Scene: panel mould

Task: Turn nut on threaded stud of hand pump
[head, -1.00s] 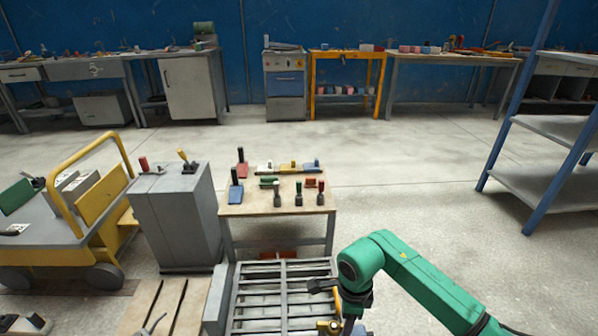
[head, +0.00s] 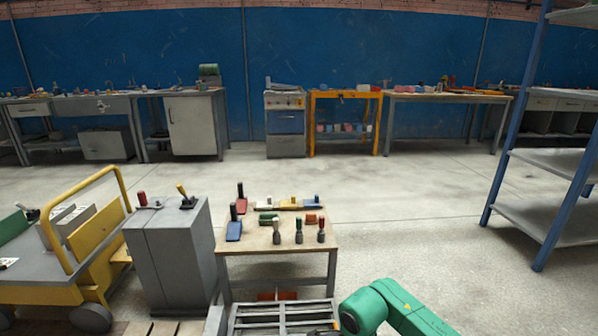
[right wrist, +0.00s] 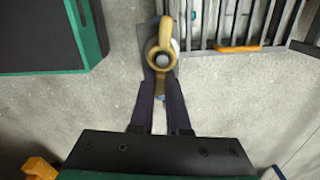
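In the right wrist view a brass-coloured ring-like part (right wrist: 164,32), which looks like the nut, surrounds a round pale stud end (right wrist: 162,61). The two dark fingers of my right gripper (right wrist: 161,80) reach up to it, one on each side, with a narrow gap between them. I cannot tell whether they press on it or only stand around it. A dark grey piece lies behind the brass part. In the head view my green right arm (head: 405,312) enters at the bottom right, and its gripper is cut off by the lower edge. My left gripper is not in view.
A small table (head: 262,241) with several coloured handled pieces stands ahead, beside a grey cabinet (head: 171,262). A slatted grey rack (head: 285,314) is at the bottom. A yellow cart (head: 85,270) is left, a blue-framed shelf (head: 552,205) right. Open floor lies beyond.

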